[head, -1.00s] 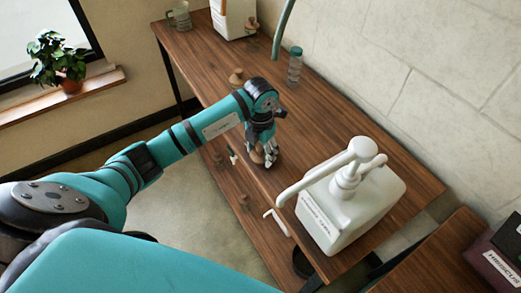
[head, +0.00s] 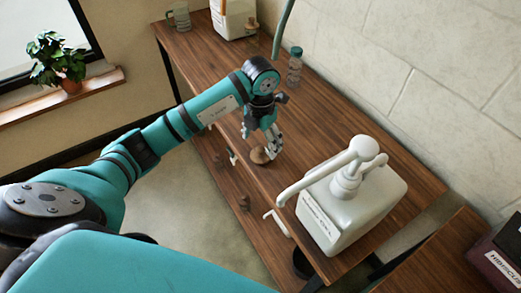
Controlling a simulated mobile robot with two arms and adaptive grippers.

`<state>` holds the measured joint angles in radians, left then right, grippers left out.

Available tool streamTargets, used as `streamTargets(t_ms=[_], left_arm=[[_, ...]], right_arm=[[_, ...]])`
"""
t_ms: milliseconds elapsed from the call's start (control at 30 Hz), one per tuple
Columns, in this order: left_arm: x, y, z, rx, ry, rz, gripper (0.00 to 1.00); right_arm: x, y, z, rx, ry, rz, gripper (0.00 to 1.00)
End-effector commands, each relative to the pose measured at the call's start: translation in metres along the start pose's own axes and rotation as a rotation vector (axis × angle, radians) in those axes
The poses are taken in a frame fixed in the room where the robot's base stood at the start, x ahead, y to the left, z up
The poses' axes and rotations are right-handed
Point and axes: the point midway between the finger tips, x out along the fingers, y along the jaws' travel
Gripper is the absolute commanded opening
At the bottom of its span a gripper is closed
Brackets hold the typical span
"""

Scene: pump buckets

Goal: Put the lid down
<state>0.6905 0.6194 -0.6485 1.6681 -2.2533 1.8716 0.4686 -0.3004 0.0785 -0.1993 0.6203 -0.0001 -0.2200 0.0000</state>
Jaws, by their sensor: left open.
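A small round brown wooden lid (head: 259,156) lies on the wooden table (head: 340,130) near its front edge, left of the white pump bucket. My left gripper (head: 264,142) is open just above and behind the lid, its fingers pointing down. One finger overlaps the lid in the picture, so I cannot tell whether they touch. The white pump bucket (head: 358,210) stands upright at the table's right end, its spout toward the left. My right gripper is out of view.
A bottle with a teal cap (head: 294,66) stands behind my left gripper. A white container (head: 232,20) and a glass mug (head: 179,16) stand at the far end. Another surface with a dark box (head: 500,250) is at the lower right. The table's middle back is clear.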

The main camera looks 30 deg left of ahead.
Motion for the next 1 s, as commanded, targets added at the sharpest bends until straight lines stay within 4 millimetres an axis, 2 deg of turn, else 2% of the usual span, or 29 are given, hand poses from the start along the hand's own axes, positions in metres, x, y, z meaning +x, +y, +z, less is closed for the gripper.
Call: streamTargets(t_ms=[100, 200, 400, 1000], left_arm=[[-0.026, 0.001, 0.001, 0.001, -0.005, 0.002, 0.81], [-0.044, 0.001, 0.001, -0.001, -0.004, 0.001, 0.81], [-0.066, 0.000, 0.000, -0.001, 0.000, 0.000, 0.81], [-0.070, 0.000, 0.000, -0.001, 0.001, 0.000, 0.81]], right_arm=[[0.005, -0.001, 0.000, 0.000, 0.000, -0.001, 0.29], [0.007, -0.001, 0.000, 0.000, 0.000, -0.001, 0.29], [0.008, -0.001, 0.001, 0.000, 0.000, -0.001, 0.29], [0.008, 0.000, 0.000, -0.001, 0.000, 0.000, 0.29]])
